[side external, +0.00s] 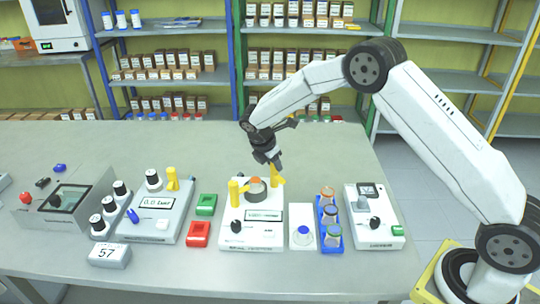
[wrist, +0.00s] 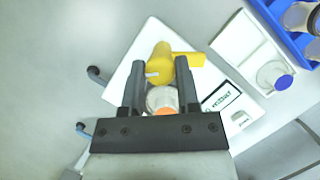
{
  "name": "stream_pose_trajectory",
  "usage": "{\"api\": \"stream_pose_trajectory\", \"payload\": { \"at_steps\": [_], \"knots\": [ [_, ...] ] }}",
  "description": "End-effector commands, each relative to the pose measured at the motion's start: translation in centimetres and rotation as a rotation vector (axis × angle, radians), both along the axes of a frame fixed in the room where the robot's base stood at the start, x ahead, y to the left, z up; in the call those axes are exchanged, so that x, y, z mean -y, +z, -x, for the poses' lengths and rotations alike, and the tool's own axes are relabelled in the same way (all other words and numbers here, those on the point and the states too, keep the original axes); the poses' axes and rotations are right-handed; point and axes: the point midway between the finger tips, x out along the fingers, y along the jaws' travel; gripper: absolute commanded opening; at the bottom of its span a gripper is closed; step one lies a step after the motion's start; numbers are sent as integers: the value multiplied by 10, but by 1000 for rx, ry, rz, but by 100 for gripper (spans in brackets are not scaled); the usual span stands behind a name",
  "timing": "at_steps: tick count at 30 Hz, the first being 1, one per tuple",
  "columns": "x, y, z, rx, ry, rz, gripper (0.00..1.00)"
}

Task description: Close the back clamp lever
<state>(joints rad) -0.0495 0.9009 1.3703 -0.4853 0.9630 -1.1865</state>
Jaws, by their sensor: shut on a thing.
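The reactor device (side external: 252,232) is a white unit with a small display, standing on the bench. It carries a vessel with an orange top (side external: 256,184) between two yellow clamps. The front clamp (side external: 234,190) is to the left of the vessel. The back clamp lever (side external: 277,174) is to the right, partly hidden by my gripper (side external: 270,160). In the wrist view the yellow back clamp lever (wrist: 160,63) lies between the fingertips of my gripper (wrist: 160,72), with a yellow arm pointing right. My gripper is shut on it. The vessel's orange top (wrist: 166,111) shows between the fingers nearer the palm.
A white plate with a blue-capped vessel (side external: 303,234) and a blue rack of jars (side external: 329,222) stand right of the reactor device. A scale-like unit (side external: 374,214) is farther right. Green (side external: 206,204) and red (side external: 199,234) boxes stand left. The bench behind is clear.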

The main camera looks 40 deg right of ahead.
Motion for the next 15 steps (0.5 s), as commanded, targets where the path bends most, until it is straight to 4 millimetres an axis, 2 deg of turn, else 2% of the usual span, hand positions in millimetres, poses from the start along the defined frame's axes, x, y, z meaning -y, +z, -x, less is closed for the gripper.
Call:
{"api": "stream_pose_trajectory", "payload": {
  "at_steps": [8,15],
  "knots": [
    [0,0,-1,0,-134,-3,0],
    [0,-1,-2,-1,-332,-3,0]
  ]
}}
